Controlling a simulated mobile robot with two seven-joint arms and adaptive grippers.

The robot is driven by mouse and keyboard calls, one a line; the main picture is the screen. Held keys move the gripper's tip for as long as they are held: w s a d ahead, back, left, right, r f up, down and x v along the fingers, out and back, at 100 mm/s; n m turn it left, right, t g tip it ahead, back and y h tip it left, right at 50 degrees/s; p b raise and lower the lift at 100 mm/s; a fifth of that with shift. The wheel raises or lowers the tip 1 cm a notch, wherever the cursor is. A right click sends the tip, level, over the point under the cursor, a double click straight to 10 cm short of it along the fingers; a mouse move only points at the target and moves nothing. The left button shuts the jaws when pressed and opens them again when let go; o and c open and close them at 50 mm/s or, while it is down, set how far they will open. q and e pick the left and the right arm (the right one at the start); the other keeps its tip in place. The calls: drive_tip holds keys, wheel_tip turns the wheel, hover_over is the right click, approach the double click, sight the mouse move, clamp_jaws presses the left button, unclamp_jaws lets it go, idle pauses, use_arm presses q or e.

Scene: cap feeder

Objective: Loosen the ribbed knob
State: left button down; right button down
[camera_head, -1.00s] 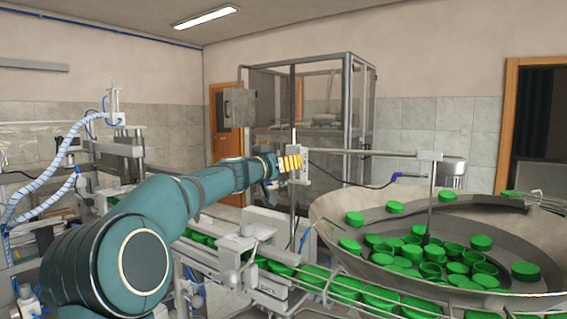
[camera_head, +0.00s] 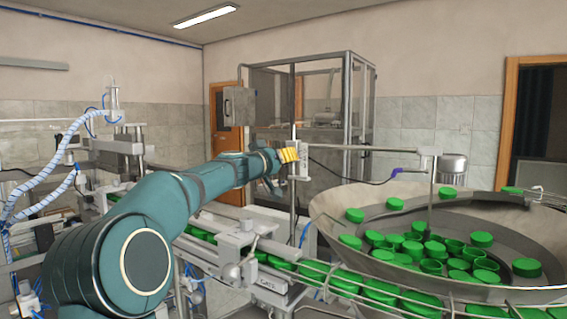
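My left arm comes in from the left, and my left gripper (camera_head: 288,155) with yellow fingers reaches a grey clamp block (camera_head: 301,158) on the vertical metal post (camera_head: 293,200). The fingers are at the left side of the block. The ribbed knob cannot be made out; the fingers may hide it. The fingers look close together, but at this size I cannot tell whether they are shut on anything. My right gripper is not in view.
A horizontal rod (camera_head: 365,148) runs right from the post to another block above the feeder bowl (camera_head: 335,213), which holds many green caps (camera_head: 480,239). A railed chute with caps runs below. A framed glass cabinet (camera_head: 350,100) stands behind.

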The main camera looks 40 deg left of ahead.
use_arm(q)
drive_tip(key=shift+r+n+p, duration=0.1)
drive_tip(key=shift+n+p, duration=2.55)
drive_tip(key=shift+n, duration=12.95)
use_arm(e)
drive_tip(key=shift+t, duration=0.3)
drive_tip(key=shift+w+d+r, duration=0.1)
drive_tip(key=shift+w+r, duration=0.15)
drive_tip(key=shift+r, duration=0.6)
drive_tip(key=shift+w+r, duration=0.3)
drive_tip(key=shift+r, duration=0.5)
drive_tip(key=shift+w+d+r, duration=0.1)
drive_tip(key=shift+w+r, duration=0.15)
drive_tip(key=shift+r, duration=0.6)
use_arm(q)
drive_tip(key=c, duration=0.6)
unclamp_jaws()
